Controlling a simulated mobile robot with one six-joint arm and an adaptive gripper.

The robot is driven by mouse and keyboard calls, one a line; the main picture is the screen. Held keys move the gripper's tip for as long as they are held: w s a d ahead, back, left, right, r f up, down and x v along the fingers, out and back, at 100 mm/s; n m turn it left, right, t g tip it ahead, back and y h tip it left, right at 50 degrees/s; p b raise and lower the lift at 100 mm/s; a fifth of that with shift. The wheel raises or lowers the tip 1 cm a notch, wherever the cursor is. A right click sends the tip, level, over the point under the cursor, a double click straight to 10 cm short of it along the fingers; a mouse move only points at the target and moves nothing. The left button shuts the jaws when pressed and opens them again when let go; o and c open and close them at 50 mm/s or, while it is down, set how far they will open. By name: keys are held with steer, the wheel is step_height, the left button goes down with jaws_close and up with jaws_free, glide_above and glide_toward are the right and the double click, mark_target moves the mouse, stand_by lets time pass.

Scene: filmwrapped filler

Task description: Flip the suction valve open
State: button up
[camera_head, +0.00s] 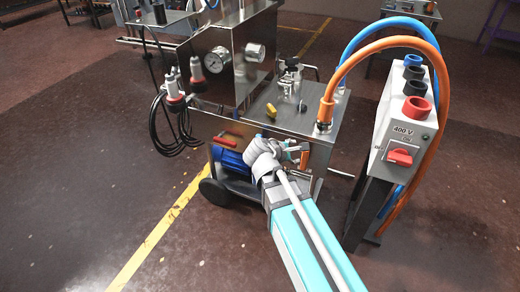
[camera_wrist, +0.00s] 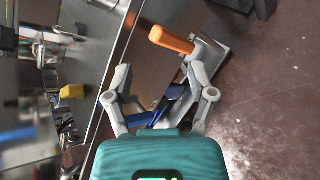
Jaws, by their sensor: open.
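An orange-handled lever (camera_wrist: 170,40), which I take to be the suction valve's handle, shows beyond my gripper in the wrist view. It sticks out sideways near the edge of the steel machine. In the head view its orange part (camera_head: 304,159) shows just right of my gripper (camera_head: 262,150), low at the machine's front. In the wrist view my gripper (camera_wrist: 160,80) is open, with nothing clearly held between its fingers. The right finger lies close below the lever; I cannot tell whether they touch. The valve body is partly hidden by the fingers.
The wheeled steel machine (camera_head: 285,118) carries gauges, a red lever (camera_head: 227,140) and a yellow knob (camera_wrist: 72,91). A 400 V power post (camera_head: 400,135) with a red switch stands at right. Orange and blue hoses (camera_head: 437,75) arch nearby. Floor at left is clear.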

steer(key=w+a+f+n+t+b, duration=0.2)
steer(key=a+f+n+t+b, duration=0.25)
steer(key=a+n+b, duration=0.3)
steer(key=n+t+y+b, duration=0.2)
steer(key=n+t+b, duration=0.1)
steer(key=n+b, duration=0.3)
glide_toward(260, 138)
step_height(260, 138, down, 2)
steer(key=s+b, duration=0.1)
steer(key=s, duration=0.1)
steer(key=shift+s+a+r+t+b, duration=0.15)
steer(key=shift+a+t+b, duration=0.25)
steer(key=shift+a, duration=0.5)
steer(key=x, duration=1.3)
steer(key=shift+w+d, duration=0.2)
steer(key=shift+w, duration=0.15)
jaws_close()
steer(key=shift+d, duration=0.15)
